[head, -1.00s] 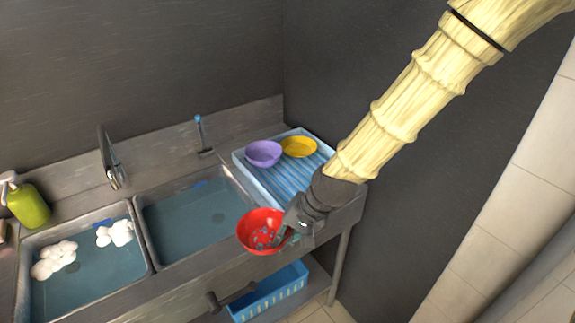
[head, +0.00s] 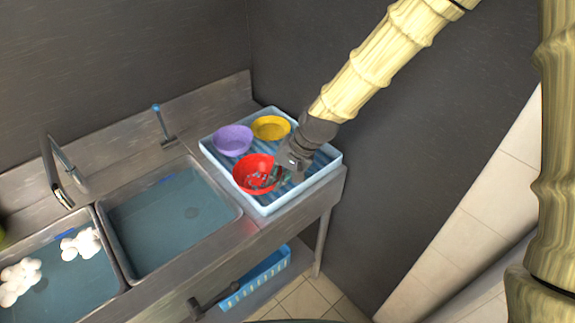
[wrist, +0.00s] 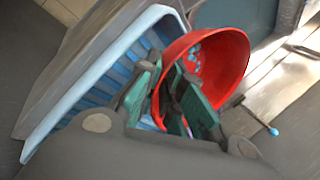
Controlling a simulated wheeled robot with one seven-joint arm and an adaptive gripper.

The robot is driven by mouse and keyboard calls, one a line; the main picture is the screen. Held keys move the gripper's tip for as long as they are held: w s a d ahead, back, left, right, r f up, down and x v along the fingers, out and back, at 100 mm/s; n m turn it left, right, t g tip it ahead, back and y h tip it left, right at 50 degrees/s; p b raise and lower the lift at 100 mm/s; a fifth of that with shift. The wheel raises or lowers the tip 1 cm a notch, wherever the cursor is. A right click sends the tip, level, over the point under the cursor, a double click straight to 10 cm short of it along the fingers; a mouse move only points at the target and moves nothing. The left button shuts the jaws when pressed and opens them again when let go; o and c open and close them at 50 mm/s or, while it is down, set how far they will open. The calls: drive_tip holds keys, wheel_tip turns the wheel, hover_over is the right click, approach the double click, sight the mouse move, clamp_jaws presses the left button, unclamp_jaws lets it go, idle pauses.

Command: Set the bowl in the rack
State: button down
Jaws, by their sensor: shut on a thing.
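The red bowl (head: 257,174) is at the front left part of the blue rack (head: 326,174) in the head view. My gripper (head: 276,178) is shut on the bowl's right side; the wrist view shows the green fingers (wrist: 178,100) at the rim of the red bowl (wrist: 222,58). The bowl's open side faces up in the head view, and small pale bits or marks show inside it. I cannot tell whether its underside touches the rack floor. The ribbed rack (wrist: 70,88) also shows in the wrist view.
A purple bowl (head: 232,139) and a yellow bowl (head: 270,127) stand in the rack's back part, close behind the red bowl. A sink basin (head: 172,212) lies to the left, with a faucet (head: 62,172) behind. The rack's right part looks free.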

drive_tip(key=w+d, duration=0.1)
drive_tip(key=w+d+p, duration=0.1)
drive_tip(key=w, duration=0.1)
drive_tip(key=w+d+p, duration=0.1)
drive_tip(key=w, duration=0.1)
drive_tip(key=shift+w+d+f, duration=0.35)
drive_tip(key=shift+w, duration=0.15)
drive_tip(key=shift+f+p, duration=1.05)
drive_tip(key=shift+f, duration=0.65)
drive_tip(key=c, duration=1.6)
unclamp_jaws()
drive_tip(key=shift+f, duration=0.1)
drive_tip(key=shift+o, duration=0.2)
drive_tip(key=b+v, duration=0.4)
drive_tip(key=v, duration=0.8)
